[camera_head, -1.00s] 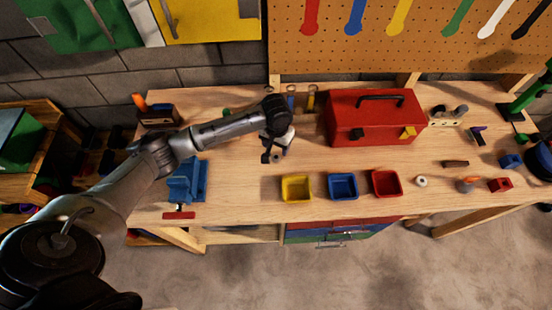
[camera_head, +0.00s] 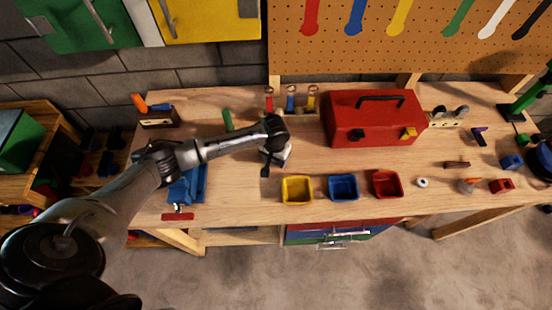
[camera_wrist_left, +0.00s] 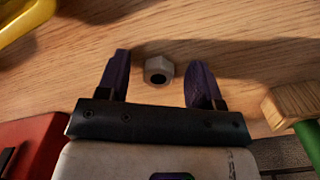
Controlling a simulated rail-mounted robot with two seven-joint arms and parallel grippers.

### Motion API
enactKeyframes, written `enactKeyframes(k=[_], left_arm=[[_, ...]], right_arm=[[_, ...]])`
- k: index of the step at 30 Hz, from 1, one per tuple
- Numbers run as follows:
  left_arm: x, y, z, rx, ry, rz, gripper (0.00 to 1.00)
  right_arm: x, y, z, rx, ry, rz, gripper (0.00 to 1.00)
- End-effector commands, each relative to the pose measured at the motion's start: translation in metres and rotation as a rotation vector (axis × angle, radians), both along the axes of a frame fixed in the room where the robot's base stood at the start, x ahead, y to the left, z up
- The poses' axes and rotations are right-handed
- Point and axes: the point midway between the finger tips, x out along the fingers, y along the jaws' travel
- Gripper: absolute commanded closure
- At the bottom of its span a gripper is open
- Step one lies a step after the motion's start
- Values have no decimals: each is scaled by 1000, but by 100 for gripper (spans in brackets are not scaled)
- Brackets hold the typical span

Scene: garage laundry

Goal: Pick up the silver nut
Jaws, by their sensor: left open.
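The silver nut (camera_wrist_left: 158,70) is a pale grey hexagonal nut with a dark hole, lying on the wooden bench in the left wrist view. My left gripper (camera_wrist_left: 161,62) is open, with one dark finger on each side of the nut. A gap shows between the nut and each finger, wider on the right. In the head view my left gripper (camera_head: 268,166) is low over the bench, behind the yellow bin. I cannot make out the nut there; the gripper seems to cover it. My right gripper is not in view.
Yellow (camera_head: 297,190), blue (camera_head: 343,187) and red (camera_head: 386,184) bins line the front edge. A red toolbox (camera_head: 372,118) stands right of my gripper. A green-handled tool (camera_head: 228,120) lies behind my arm; a blue vise (camera_head: 188,186) is at left.

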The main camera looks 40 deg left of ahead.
Motion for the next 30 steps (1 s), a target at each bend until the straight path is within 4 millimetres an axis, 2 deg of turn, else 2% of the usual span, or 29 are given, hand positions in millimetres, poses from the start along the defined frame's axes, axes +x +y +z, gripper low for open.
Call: enactKeyframes(k=[5, 21, 30], left_arm=[[0, 0, 0, 0, 0, 0, 42], [0, 0, 0, 0, 0, 0, 93], [0, 0, 3, 0, 0, 0, 94]], right_arm=[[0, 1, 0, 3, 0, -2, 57], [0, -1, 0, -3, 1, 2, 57], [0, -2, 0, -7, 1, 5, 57]])
